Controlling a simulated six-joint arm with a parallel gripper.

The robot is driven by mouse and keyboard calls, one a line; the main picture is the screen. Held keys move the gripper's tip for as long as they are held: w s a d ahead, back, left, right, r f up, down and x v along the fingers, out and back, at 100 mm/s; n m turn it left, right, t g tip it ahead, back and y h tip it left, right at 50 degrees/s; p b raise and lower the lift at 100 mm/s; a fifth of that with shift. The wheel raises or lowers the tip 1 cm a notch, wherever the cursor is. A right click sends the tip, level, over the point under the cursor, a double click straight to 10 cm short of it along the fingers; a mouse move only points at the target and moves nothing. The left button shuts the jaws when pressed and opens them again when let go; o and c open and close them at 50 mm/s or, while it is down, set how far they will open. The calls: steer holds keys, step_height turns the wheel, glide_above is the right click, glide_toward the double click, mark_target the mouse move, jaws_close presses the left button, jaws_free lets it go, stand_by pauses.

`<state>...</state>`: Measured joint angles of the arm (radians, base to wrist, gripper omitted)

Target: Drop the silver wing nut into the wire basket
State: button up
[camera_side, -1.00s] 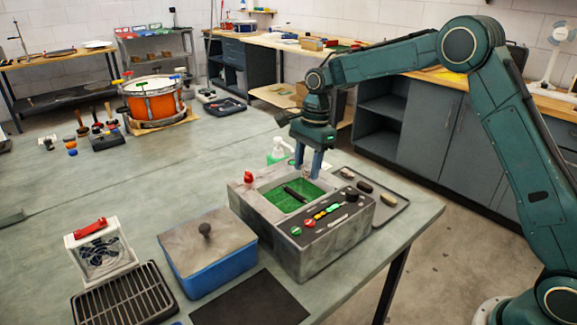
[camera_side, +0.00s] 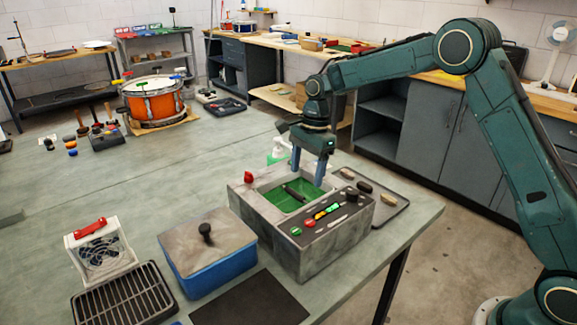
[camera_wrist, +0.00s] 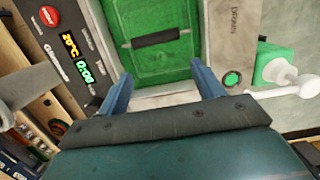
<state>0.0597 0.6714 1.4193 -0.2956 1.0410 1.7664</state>
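My gripper (camera_side: 307,178) points down over the back edge of a grey tank unit with a control panel (camera_side: 325,225). Its two blue fingers are apart, and nothing shows between them in the wrist view (camera_wrist: 161,72). The tank's green inside (camera_side: 280,201) holds a black bar-shaped handle (camera_wrist: 162,39), which looks like the basket's handle. I cannot make out wire mesh there. I see no silver wing nut in either current view. It may be hidden inside the tank or too small to tell.
A red knob (camera_side: 249,177) stands on the tank's left rim. A blue box with a grey lid (camera_side: 207,240) stands left of the tank. A dark tray (camera_side: 385,213) with several small items lies to the right. A green-and-white bottle (camera_wrist: 275,70) stands close behind the tank.

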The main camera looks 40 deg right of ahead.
steer(key=shift+r, duration=0.15)
step_height(320, 180, up, 11)
steer(key=d, duration=0.1)
steer(key=shift+d+r, duration=0.2)
steer(key=shift+d, duration=0.2)
stand_by(0.5)
steer(key=shift+r, duration=0.15)
stand_by(0.8)
steer(key=s+a+r+n+t, duration=0.15)
steer(key=s+r+n, duration=0.25)
steer(key=s, duration=0.5)
steer(key=s+a+r+n+t, duration=0.1)
steer(key=s+a+r+n, duration=0.1)
steer(key=s+r+n, duration=0.45)
steer(key=s+d+f+n+t, duration=0.1)
steer(key=s+f+n, duration=0.2)
steer(key=s, duration=0.7)
steer(key=s+d+f+n+t+h, duration=0.1)
steer(key=s+f+n, duration=0.3)
steer(key=s, duration=0.6)
steer(key=shift+d+f+t+h, duration=0.3)
steer(key=shift+d+f+t, duration=0.25)
steer(key=shift+d+f, duration=0.1)
